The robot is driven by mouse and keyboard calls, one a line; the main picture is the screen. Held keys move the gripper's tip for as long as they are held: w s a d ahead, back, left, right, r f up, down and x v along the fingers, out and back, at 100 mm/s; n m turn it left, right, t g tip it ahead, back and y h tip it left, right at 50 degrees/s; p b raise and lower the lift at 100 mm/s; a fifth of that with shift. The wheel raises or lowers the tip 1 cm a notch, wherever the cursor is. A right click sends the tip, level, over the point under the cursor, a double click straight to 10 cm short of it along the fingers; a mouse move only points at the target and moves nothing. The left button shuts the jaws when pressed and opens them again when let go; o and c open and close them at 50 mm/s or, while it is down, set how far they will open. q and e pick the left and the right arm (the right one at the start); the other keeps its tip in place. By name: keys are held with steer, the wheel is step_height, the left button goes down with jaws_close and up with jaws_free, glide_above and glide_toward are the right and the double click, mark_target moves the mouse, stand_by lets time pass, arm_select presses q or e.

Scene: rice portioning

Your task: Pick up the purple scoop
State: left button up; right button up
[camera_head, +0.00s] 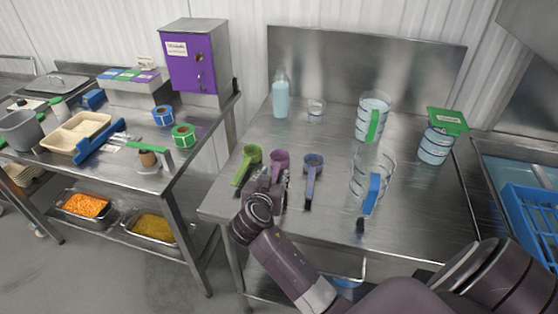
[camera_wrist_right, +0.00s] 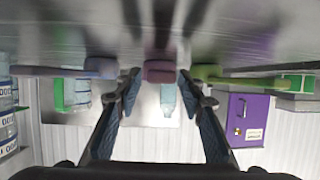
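The purple scoop (camera_head: 279,158) lies on the steel table in the head view, between a green scoop (camera_head: 251,153) and a blue scoop (camera_head: 313,162). My right gripper (camera_head: 272,184) is at its near end, over the handle, which it largely hides. In the right wrist view, which is upside down, the purple scoop (camera_wrist_right: 160,70) sits between the two open fingers of my right gripper (camera_wrist_right: 159,82). I cannot tell whether either finger touches it. The green scoop (camera_wrist_right: 207,72) and blue scoop (camera_wrist_right: 101,66) flank the fingers. My left gripper is not in view.
Measuring jugs (camera_head: 388,160) with blue and green handles stand to the right on the table. A clear bottle (camera_head: 281,97) and small cup (camera_head: 316,108) stand at the back. A purple cabinet (camera_head: 184,68) stands on the left counter. The table's middle is mostly clear.

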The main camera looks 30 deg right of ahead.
steer(key=shift+x, duration=1.45)
jaws_close()
